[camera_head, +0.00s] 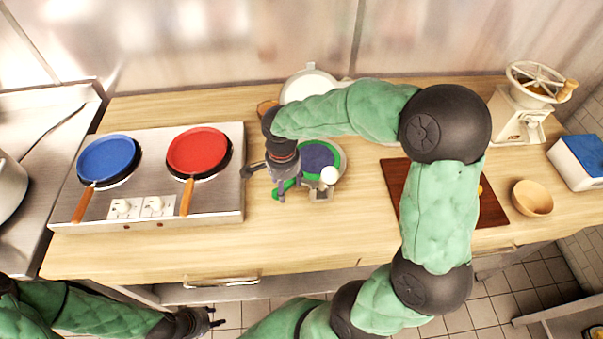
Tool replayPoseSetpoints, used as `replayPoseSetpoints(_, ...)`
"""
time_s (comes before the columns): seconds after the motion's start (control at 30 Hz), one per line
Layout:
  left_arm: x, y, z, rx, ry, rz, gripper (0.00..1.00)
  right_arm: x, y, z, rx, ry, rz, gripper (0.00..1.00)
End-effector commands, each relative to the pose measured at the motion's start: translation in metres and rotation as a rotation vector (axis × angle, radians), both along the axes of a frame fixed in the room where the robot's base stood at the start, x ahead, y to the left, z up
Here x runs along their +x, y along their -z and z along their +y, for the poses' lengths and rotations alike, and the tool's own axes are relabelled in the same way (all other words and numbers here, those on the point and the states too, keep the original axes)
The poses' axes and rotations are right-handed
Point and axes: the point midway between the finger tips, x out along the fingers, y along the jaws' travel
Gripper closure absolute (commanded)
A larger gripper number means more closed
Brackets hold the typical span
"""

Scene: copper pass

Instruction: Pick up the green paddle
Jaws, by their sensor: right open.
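The green paddle (284,187) lies on the wooden counter, right of the stove. Its green part shows beside my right gripper, and a round purple-blue face with a green rim (318,157) seems to belong to it. A white ball (329,175) sits at the lower right of that face. My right gripper (265,184) is open at the green part, its fingers spread to either side; whether they touch it is unclear. The gripper hides part of the paddle. My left gripper (214,319) is low, in front of the counter, away from the paddle; its jaw opening is unclear.
A blue pan (107,156) and a red pan (198,151) rest on the stove (222,205). A white plate (308,84) is behind my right arm. A brown board (393,180), wooden bowl (532,198) and grinder (517,125) stand right. The front counter is clear.

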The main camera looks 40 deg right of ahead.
Motion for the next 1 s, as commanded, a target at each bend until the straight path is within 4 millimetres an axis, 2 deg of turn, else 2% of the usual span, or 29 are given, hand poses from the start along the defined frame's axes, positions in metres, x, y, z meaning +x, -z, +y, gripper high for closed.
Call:
replayPoseSetpoints(0.07, 0.000, 0.003, 0.000, 0.000, 0.000, 0.000, 0.60, 0.000, 0.007, 0.000, 0.000, 0.000, 0.000, 0.37)
replayPoseSetpoints(0.27, 0.000, 0.002, 0.000, 0.000, 0.000, 0.000, 0.60, 0.000, 0.006, 0.000, -0.001, 0.000, -0.001, 0.37)
replayPoseSetpoints(0.47, 0.000, 0.002, 0.000, 0.000, 0.000, 0.000, 0.60, 0.000, 0.006, 0.000, 0.000, 0.000, -0.001, 0.90)
replayPoseSetpoints(0.5, 0.000, 0.002, 0.000, 0.000, 0.000, 0.000, 0.60, 0.000, 0.006, 0.000, 0.000, 0.000, -0.001, 0.93)
replayPoseSetpoints(0.83, 0.000, 0.001, 0.000, 0.000, 0.000, 0.000, 0.60, 0.000, 0.005, 0.000, -0.001, -0.001, -0.001, 0.94)
replayPoseSetpoints(1.0, 0.000, -0.005, 0.000, 0.000, 0.000, 0.000, 0.60, 0.001, -0.013, 0.000, 0.000, -0.001, -0.004, 0.94)
